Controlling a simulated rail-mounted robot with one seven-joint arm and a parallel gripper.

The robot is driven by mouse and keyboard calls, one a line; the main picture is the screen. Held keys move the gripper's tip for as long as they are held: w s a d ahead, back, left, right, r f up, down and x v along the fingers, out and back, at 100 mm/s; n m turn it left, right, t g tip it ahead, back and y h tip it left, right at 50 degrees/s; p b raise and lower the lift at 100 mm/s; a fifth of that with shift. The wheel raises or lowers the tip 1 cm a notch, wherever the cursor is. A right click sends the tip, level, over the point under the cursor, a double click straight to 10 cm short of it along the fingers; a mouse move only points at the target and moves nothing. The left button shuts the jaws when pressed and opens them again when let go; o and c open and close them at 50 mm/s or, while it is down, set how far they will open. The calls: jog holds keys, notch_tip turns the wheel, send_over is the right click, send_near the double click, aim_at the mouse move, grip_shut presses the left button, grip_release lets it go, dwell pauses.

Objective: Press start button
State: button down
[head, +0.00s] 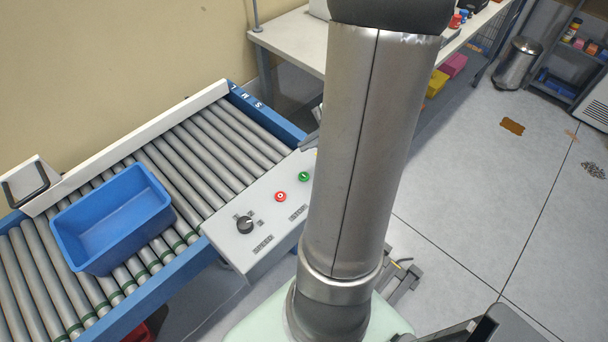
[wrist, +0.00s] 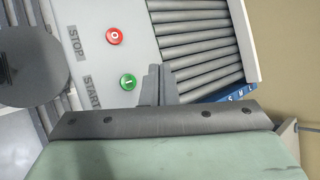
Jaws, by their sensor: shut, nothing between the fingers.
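The control panel (head: 265,215) carries a green start button (head: 304,176), a red stop button (head: 281,196) and a black knob (head: 245,224). In the wrist view the green button (wrist: 128,82) sits beside the word START, and the red button (wrist: 114,36) beside STOP. My gripper (wrist: 158,72) is shut and empty. Its fingertips appear just right of the green button in the wrist view; I cannot tell how far above the panel they are. In the head view my arm hides most of the gripper.
A roller conveyor (head: 215,150) with a blue side rail runs beside the panel. An empty blue bin (head: 112,215) stands on its rollers. A white table (head: 295,40) stands behind. The floor at the right is mostly clear, with a metal trash can (head: 517,65) at the back.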

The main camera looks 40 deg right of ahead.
jog(key=shift+f+b, duration=3.4)
jog(key=shift+f, duration=1)
jog(key=shift+f+b, duration=0.45)
jog(key=shift+b, duration=0.1)
jog(key=shift+f+b, duration=0.3)
jog(key=shift+b, duration=0.1)
jog(key=shift+r, duration=0.1)
jog(key=shift+r+p, duration=0.55)
jog(key=shift+r, duration=0.15)
jog(key=shift+r+p, duration=1.7)
jog(key=shift+r, duration=0.8)
